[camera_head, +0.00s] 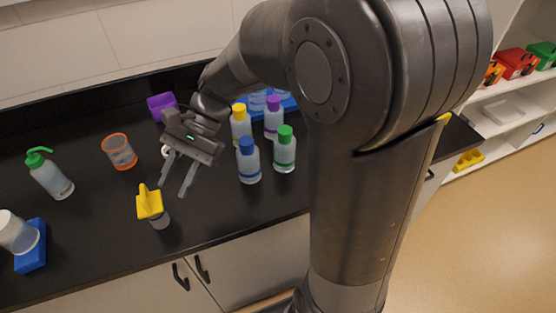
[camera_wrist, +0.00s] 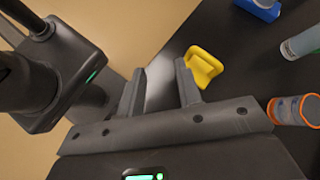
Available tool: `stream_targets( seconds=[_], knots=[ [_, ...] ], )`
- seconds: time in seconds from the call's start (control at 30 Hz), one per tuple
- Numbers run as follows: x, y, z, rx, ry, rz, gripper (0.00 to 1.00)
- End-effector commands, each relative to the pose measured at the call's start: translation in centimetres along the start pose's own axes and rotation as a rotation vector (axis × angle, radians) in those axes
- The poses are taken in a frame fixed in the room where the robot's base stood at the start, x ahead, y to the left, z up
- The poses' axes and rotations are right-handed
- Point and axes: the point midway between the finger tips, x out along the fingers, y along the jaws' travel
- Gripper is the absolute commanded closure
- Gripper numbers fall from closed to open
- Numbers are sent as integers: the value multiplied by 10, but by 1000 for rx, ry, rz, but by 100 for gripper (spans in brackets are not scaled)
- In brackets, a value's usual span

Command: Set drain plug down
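The drain plug appears to be the yellow piece with a raised grip (camera_head: 149,204) near the counter's front edge in the head view. A greyish round part shows just below it. In the wrist view the yellow piece (camera_wrist: 204,65) is beyond and to the right of the right fingertip, outside the gap between the fingers. My gripper (camera_head: 174,184) is open and empty, just right of the yellow piece. In the wrist view, my gripper (camera_wrist: 160,78) has its two fingers spread with only bare surface between them. Whether a finger touches the yellow piece cannot be told.
The black counter (camera_head: 105,215) is clear around the plug. An orange-rimmed beaker (camera_head: 119,152) and green-topped wash bottle (camera_head: 50,174) stand left. Several capped bottles, including a blue-capped one (camera_head: 248,162), stand right. A white container on a blue block (camera_head: 31,250) is at far left.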

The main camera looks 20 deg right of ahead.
Motion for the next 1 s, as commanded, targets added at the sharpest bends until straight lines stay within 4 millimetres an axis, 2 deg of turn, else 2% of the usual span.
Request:
stream_targets(
  seconds=[0.27,0.6,0.8,1.0],
  knots=[
    [-32,63,6,-255,432,104,68],
    [-85,132,15,-562,908,271,68],
    [-109,159,22,-693,1104,363,68],
    [-118,169,25,-743,1178,404,68]
  ],
)
